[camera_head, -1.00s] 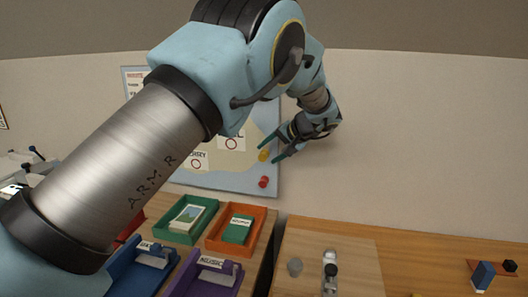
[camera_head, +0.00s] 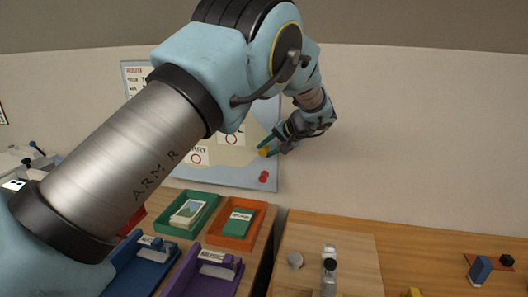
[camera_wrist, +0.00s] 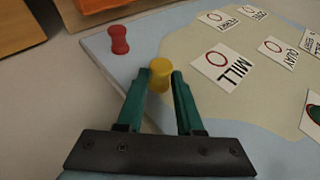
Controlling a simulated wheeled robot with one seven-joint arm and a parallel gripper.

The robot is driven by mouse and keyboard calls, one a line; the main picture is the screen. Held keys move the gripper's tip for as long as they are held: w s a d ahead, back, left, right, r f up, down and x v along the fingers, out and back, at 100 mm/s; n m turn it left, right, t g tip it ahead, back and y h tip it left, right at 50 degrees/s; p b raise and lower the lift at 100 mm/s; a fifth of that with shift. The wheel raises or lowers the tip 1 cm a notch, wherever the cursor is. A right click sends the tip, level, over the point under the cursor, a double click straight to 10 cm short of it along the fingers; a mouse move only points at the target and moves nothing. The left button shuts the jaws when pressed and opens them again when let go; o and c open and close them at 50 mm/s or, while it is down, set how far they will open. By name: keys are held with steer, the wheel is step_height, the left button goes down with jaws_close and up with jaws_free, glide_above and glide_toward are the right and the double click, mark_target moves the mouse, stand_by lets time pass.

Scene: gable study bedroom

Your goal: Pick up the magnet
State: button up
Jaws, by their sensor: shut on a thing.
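A yellow magnet (camera_head: 264,153) is at the right part of the wall-mounted map board (camera_head: 225,179). My gripper (camera_head: 266,149) is shut on it. In the wrist view the yellow magnet (camera_wrist: 160,76) sits between the two green fingertips, with the board (camera_wrist: 232,100) behind it. I cannot tell whether the magnet still touches the board. A red magnet (camera_head: 264,176) is on the board just below; it also shows in the wrist view (camera_wrist: 118,40), apart from the fingers.
White cards with red rings, one marked MILL (camera_wrist: 223,66), are on the board. Below are a green tray (camera_head: 187,217), an orange tray (camera_head: 236,225), a blue holder (camera_head: 142,266) and a purple holder (camera_head: 205,272). The wall to the right is bare.

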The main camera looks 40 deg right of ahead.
mark_target(268, 128)
steer(key=shift+r+b, duration=0.1)
steer(key=shift+b, duration=0.2)
steer(key=shift+s+a+r+b, duration=0.1)
steer(key=shift+a+r+b, duration=0.05)
steer(key=shift+b, duration=0.15)
step_height(268, 128, up, 6)
steer(key=shift+r+b, duration=0.1)
steer(key=shift+b, duration=0.9)
steer(key=s+a+b, duration=0.3)
steer(key=s+a, duration=0.2)
steer(key=a, duration=0.3)
steer(key=s+a+b, duration=0.3)
steer(key=s+a, duration=0.2)
steer(key=a, duration=0.3)
steer(key=shift+s+a+r+b, duration=0.15)
steer(key=shift+s+a+b, duration=0.15)
steer(key=shift+b, duration=0.1)
steer(key=shift+s+a+b, duration=0.45)
steer(key=shift+s+a, duration=0.1)
steer(key=shift+a, duration=0.3)
steer(key=shift+s+a+b, duration=0.4)
steer(key=shift+s+a, duration=0.1)
steer(key=shift+a, duration=0.3)
